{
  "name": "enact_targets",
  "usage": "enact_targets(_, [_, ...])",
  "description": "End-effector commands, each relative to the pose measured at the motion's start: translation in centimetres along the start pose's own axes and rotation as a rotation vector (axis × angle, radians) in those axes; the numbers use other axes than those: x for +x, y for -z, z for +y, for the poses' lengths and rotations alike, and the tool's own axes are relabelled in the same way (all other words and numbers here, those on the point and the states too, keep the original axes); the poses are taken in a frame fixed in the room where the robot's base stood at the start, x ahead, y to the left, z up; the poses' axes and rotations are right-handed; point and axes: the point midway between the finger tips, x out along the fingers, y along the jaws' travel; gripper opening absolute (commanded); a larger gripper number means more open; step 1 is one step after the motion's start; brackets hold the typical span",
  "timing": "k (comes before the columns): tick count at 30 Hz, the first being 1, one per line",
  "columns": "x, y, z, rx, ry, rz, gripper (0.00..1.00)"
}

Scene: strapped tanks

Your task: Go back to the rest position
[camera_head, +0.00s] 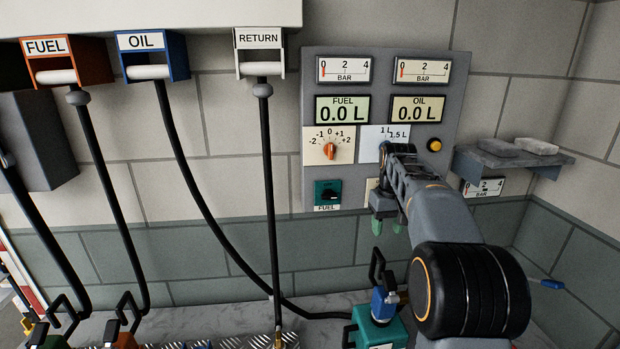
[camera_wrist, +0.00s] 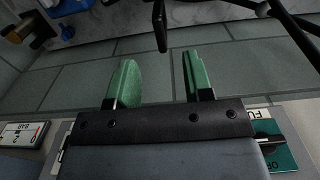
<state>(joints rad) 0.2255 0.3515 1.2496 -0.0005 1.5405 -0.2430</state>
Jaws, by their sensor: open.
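My gripper (camera_head: 388,226) is in front of the lower part of the grey control panel (camera_head: 457,110), with its green fingers pointing down. In the wrist view my gripper (camera_wrist: 160,82) shows two green fingers spread apart with nothing between them. My arm hides part of the panel, including most of the selector marked 1 L and 1.5 L (camera_head: 371,134). The green FUEL switch (camera_head: 328,193) is left of my gripper and apart from it; it also shows at the right edge of the wrist view (camera_wrist: 277,150).
A teal tank (camera_head: 378,328) with a blue fitting (camera_head: 383,304) stands below my gripper. Hoses hang from the FUEL (camera_head: 68,62), OIL (camera_head: 152,55) and RETURN (camera_head: 259,53) holders at left. A shelf (camera_head: 500,160) with grey blocks juts out at right. The wall between RETURN hose and panel is clear.

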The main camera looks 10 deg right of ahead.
Motion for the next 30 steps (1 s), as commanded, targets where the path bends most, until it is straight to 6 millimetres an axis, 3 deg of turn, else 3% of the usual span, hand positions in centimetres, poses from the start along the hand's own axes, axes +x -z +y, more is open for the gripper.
enact_targets(2, [0.7, 0.8, 0.2, 0.038, -0.009, 0.04, 0.47])
enact_targets(5, [3.7, 0.0, 0.0, 0.079, -0.007, 0.036, 0.47])
enact_targets(11, [5.9, -5.8, -3.3, 0.124, -0.016, 0.116, 0.47])
enact_targets(15, [7.1, -11.7, -6.3, 0.124, -0.017, 0.195, 0.47])
enact_targets(21, [8.8, -18.6, -9.1, 0.092, -0.011, 0.288, 0.47])
enact_targets(25, [9.2, -21.3, -10.2, 0.061, -0.008, 0.326, 0.47])
enact_targets(30, [8.2, -22.3, -10.8, 0.035, -0.005, 0.383, 0.47])
